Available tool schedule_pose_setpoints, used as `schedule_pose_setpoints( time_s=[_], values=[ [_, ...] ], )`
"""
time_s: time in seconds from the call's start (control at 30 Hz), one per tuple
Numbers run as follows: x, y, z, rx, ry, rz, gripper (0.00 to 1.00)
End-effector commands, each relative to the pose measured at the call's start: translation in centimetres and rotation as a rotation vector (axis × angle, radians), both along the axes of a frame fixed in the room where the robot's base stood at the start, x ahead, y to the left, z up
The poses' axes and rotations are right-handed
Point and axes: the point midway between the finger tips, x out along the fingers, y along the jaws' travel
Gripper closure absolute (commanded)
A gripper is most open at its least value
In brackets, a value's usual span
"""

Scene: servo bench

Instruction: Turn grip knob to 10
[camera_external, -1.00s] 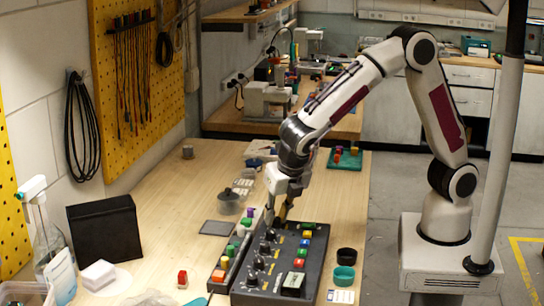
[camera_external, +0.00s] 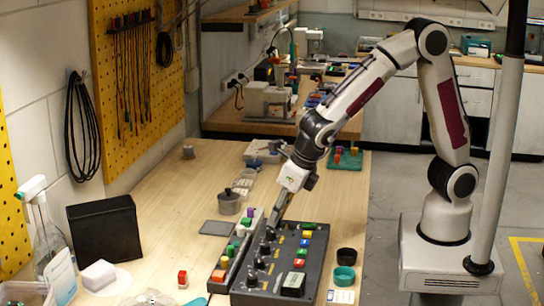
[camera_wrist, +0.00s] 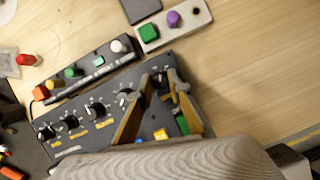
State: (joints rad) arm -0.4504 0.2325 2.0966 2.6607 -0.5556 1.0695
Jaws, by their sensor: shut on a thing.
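A dark control panel (camera_external: 317,252) lies on the wooden bench, with a row of black knobs, yellow labels and coloured buttons. My gripper (camera_external: 269,231) reaches down at a slant to the far end of the knob row. In the wrist view its two tan fingers (camera_wrist: 160,83) are on either side of the knob (camera_wrist: 160,80) at the row's end and are shut on it. The fingers hide most of this knob, and its pointer and scale cannot be read. Other knobs, such as this one (camera_wrist: 96,110), stand free along the row.
A narrow button strip (camera_wrist: 95,76) lies alongside the panel, with a light box (camera_wrist: 186,30) bearing green and purple buttons beyond it. A black cup (camera_external: 346,256) and a teal cup (camera_external: 344,275) stand right of the panel.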

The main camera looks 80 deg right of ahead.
Motion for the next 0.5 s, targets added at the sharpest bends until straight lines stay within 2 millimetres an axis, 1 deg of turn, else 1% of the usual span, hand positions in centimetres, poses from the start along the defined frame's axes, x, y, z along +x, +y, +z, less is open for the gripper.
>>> schedule_pose_setpoints(
  time_s=[0.2,0.5],
  values=[
    [-0.02,-0.07,0.03,0.001,0.0,0.094,1.0],
    [-0.05,-0.11,0.02,0.0,0.0,0.184,1.0]
  ],
)
